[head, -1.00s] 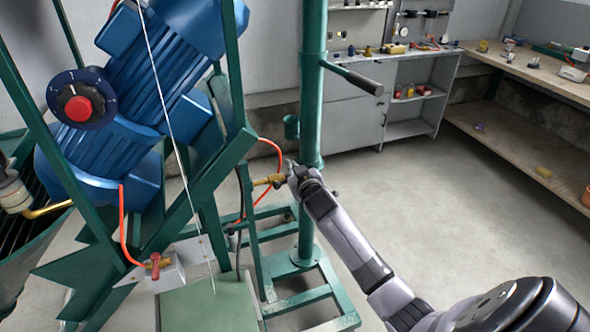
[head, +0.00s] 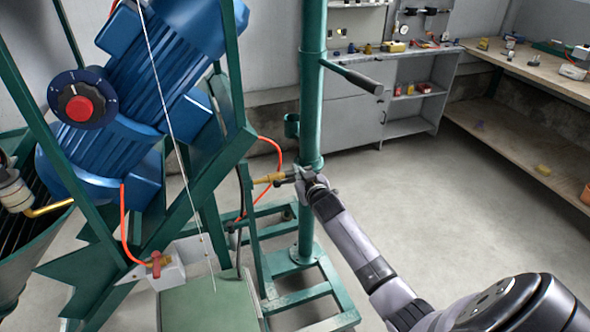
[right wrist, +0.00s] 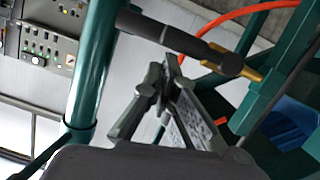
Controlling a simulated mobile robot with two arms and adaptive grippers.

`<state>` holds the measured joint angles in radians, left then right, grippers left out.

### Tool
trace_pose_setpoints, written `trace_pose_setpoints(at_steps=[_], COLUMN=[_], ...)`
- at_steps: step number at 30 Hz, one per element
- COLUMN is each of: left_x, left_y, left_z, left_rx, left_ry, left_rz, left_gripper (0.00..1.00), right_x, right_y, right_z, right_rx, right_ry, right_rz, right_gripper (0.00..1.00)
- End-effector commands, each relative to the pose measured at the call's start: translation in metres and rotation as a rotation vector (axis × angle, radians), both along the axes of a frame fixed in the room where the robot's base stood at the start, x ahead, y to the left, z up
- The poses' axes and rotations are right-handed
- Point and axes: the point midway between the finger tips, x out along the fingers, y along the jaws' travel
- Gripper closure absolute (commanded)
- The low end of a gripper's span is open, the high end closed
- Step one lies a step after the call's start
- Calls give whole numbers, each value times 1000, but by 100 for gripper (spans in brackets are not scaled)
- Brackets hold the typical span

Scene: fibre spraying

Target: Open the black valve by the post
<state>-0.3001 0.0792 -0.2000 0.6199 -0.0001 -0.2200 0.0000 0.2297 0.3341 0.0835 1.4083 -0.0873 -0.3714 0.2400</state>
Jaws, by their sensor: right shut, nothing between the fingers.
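The black valve handle (right wrist: 170,35) is a dark bar in the right wrist view. It lies roughly in line with the brass valve body (right wrist: 230,64). In the head view the brass body (head: 266,180) sits just left of the green post (head: 313,110), and the dark handle (head: 288,175) points right towards the post. My right gripper (head: 307,177) is beside the handle's right end. In the right wrist view its fingertips (right wrist: 165,70) are together and empty, just below the handle; contact is unclear. My left gripper is not in view.
An orange hose (head: 277,150) runs from the valve. The post has a side lever (head: 357,79) and a green base (head: 325,297). Open floor (head: 430,220) lies to the right.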

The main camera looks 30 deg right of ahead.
Motion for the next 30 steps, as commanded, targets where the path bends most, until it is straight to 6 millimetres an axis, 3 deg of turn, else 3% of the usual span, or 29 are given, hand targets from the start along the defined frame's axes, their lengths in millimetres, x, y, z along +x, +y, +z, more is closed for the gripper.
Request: trace_pose_setpoints(at_steps=[8,15,17,30], left_x=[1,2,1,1], left_y=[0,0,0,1], left_z=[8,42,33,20], left_rx=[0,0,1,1], left_ry=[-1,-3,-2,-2], left_rz=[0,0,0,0], left_gripper=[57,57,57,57], right_x=[2,9,0,-67], right_y=[0,-3,0,16], right_z=[9,49,40,57], right_rx=[0,0,0,1], right_ry=[-1,-1,2,0], right_rz=[0,1,2,2], right_gripper=[100,100,100,100])
